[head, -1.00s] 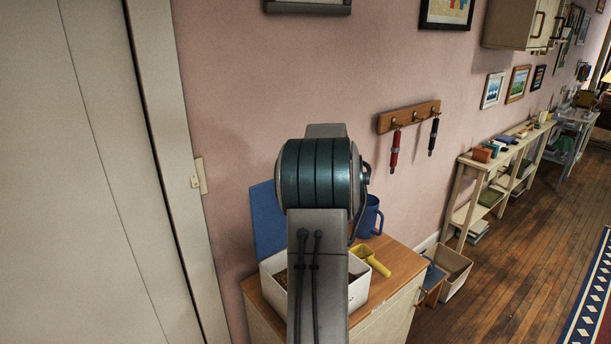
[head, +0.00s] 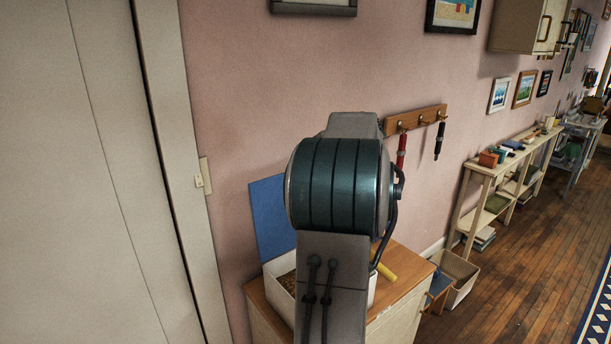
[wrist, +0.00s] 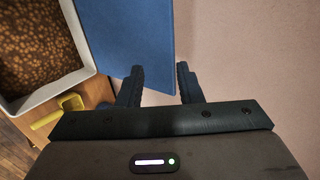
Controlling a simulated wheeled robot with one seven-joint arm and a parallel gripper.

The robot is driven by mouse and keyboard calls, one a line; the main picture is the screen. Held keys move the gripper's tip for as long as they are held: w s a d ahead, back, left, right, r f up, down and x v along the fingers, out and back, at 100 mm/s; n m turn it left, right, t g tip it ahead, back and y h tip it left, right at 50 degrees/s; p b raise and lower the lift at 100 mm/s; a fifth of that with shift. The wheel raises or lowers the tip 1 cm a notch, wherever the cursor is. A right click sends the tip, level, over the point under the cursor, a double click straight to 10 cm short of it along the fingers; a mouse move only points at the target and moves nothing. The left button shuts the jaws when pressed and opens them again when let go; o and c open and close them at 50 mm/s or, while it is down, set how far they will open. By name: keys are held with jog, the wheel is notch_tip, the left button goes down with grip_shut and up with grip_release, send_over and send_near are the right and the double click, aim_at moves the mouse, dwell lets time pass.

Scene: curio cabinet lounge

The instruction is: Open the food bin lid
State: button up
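The food bin (head: 281,284) is a white box on a wooden-topped cabinet, partly hidden behind my arm in the head view. In the wrist view the bin (wrist: 88,62) is at upper left, filled with brown kibble. Its blue lid (head: 268,215) stands raised, tilted back near the pink wall. The lid (wrist: 128,38) also shows at the top middle of the wrist view. My gripper (wrist: 160,85) is open, its dark fingers apart. The left finger's tip overlaps the lid's lower edge in the picture; whether they touch I cannot tell.
A yellow scoop (wrist: 62,108) lies on the cabinet top (head: 402,270) beside the bin. A wooden hook rail (head: 416,118) with red and black hanging items is on the wall. An open box (head: 455,278) sits on the floor to the right, with free floor beyond it.

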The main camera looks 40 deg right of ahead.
jog(key=v, duration=0.5)
jog(key=shift+b, duration=0.3)
jog(key=shift+w, duration=0.1)
